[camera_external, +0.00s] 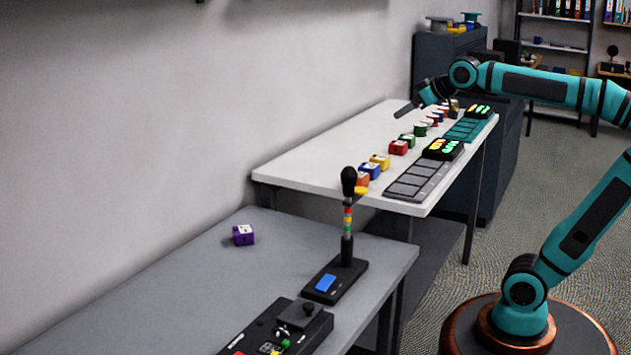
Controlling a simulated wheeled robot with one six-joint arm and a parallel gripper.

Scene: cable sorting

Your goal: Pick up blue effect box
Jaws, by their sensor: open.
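The blue effect box (370,171) is a small blue cube with a pale top. It stands on the white table (300,165), in a row of coloured boxes, between an orange box (362,180) and a yellow box (380,161). My gripper (424,108) is open above the far part of the white table, well beyond the blue box and apart from it. No object shows between its fingers. The far end of the row is partly hidden behind the gripper.
Red (398,148) and green (420,129) boxes continue the row. A grey tray (410,185) and a teal tray (465,131) lie to its right. An upright lever (348,215), a control panel (275,330) and a purple box (243,235) stand on the lower grey table.

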